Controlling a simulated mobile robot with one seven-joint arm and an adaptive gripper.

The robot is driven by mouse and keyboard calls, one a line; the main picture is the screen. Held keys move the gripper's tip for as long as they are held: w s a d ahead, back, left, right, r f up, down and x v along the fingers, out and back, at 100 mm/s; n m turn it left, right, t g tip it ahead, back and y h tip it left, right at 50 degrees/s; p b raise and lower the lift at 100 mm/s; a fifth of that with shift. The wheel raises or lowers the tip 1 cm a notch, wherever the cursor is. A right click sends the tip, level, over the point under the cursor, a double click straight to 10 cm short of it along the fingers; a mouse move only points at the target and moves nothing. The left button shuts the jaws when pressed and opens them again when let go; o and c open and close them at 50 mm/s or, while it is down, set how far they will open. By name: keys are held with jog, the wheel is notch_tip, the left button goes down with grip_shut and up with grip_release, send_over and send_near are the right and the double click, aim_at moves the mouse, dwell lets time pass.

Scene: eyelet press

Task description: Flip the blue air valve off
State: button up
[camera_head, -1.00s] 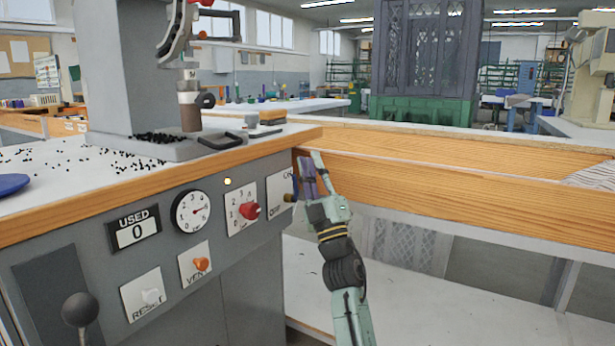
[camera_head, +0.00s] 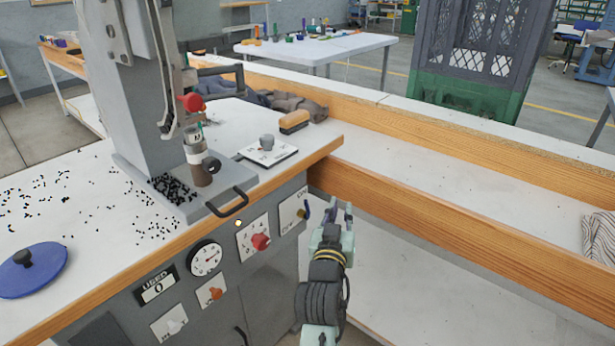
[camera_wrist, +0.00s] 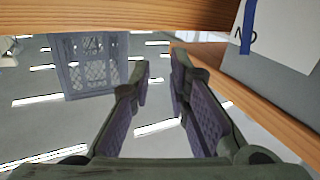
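The blue air valve lever (camera_head: 307,206) is on a white plate marked ON and OFF, at the right end of the grey press panel. A brass-coloured part shows beside it. In the wrist view the blue lever (camera_wrist: 248,27) lies beside the ON lettering, at the upper right. My gripper (camera_head: 341,207) is just right of the plate, past the panel's edge, fingers pointing up in the head view. The wrist view shows the fingers (camera_wrist: 160,65) apart with nothing between them. The lever is outside the fingers, and I see no contact.
A red knob (camera_head: 261,241), a gauge (camera_head: 205,258) and an orange vent switch (camera_head: 211,293) sit left of the valve. A wooden rail (camera_head: 450,230) runs close by on the right. A black handle (camera_head: 228,203) juts out above the panel.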

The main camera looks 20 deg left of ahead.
jog(key=n+y, duration=0.2)
send_near(307, 207)
jog(key=p+x, duration=0.2)
jog(key=x, duration=0.8)
jog(key=shift+w+a+p, duration=0.1)
jog(key=shift+w+p, duration=0.15)
jog(key=shift+p, duration=0.05)
jog(key=shift+c, duration=0.3)
grip_shut()
